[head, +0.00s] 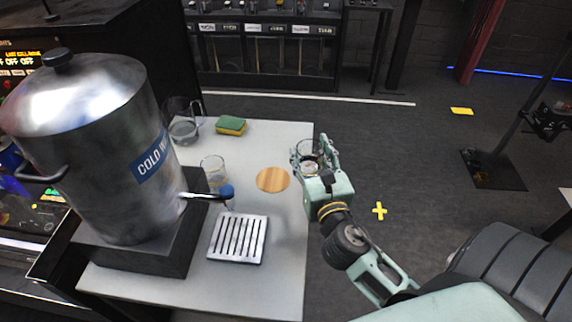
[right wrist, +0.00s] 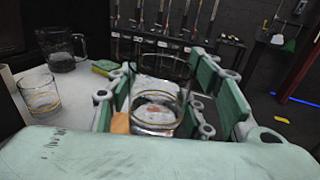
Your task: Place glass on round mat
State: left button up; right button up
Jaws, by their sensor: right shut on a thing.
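The round wooden mat (head: 272,180) lies bare on the white table, right of the drip tray. My right gripper (head: 313,158) is shut on a clear glass (head: 306,150), held upright beyond the table's right edge, to the right of the mat. In the right wrist view the held glass (right wrist: 157,105) sits between both fingers, and a small part of the mat (right wrist: 121,123) shows at its left. A second glass (head: 214,172) stands on the table left of the mat; it also shows in the right wrist view (right wrist: 40,93). My left gripper is not in view.
A large steel cold-water dispenser (head: 90,150) with a blue-ended tap stands at the left. A slatted drip tray (head: 238,239) lies below the tap. A glass jug (head: 183,128) and a green-yellow sponge (head: 230,126) are at the table's back. The table's front right is clear.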

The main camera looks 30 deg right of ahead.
jog(key=shift+w+d+r, duration=0.2)
jog(key=shift+d+r, duration=0.2)
jog(key=shift+d, duration=0.1)
jog(key=shift+w+d, duration=0.2)
jog(key=shift+w+a+f+b, duration=0.65)
jog(key=shift+w+a+f, duration=0.35)
jog(key=shift+w+f, duration=0.75)
jog(key=shift+w+a+f+b, duration=0.6)
jog(key=shift+w+a+f, duration=0.35)
jog(key=shift+w+f, duration=0.8)
jog(key=shift+w+a+f+b, duration=0.65)
jog(key=shift+w+a+f, duration=0.35)
jog(key=shift+w+f, duration=0.7)
jog(key=shift+s+f, duration=0.2)
jog(key=shift+s, duration=0.1)
jog(key=shift+f, duration=0.1)
jog(key=o, duration=1.4)
jog(key=shift+o, duration=0.2)
